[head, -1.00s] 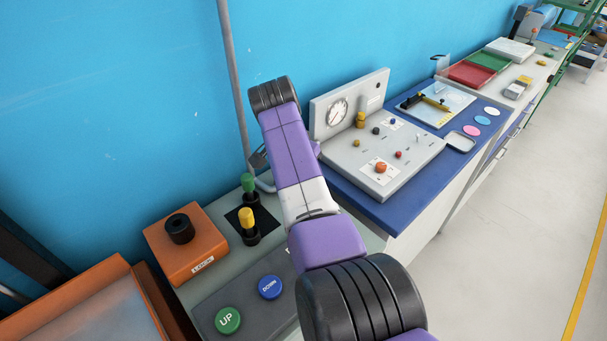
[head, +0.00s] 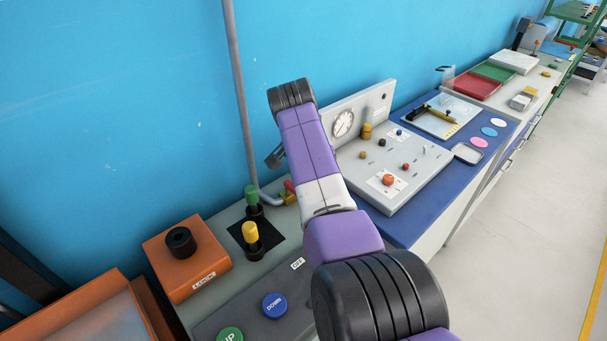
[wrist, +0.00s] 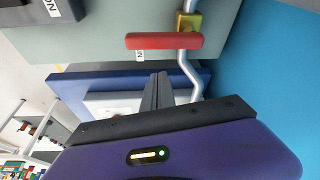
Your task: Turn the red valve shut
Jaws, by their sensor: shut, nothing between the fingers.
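The red valve handle (wrist: 160,41) is a straight bar on a brass valve body (wrist: 189,21), fixed in a bent grey pipe (wrist: 187,72). In the wrist view the bar lies across the pipe line, reaching left from the brass body. In the head view only part of the red handle (head: 289,186) and brass body (head: 289,197) shows beside my arm. My gripper (wrist: 158,78) is shut and empty. In the wrist view its fingertips appear just below the handle, with a gap between them. The gripper is mostly hidden behind my arm in the head view.
Green (head: 251,194) and yellow (head: 250,232) knobs stand left of the valve, near an orange box (head: 190,262). The blue DOWN button (head: 274,306) is in front. A grey gauge panel (head: 407,175) stands right of my arm. The pipe (head: 240,100) runs up the blue wall.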

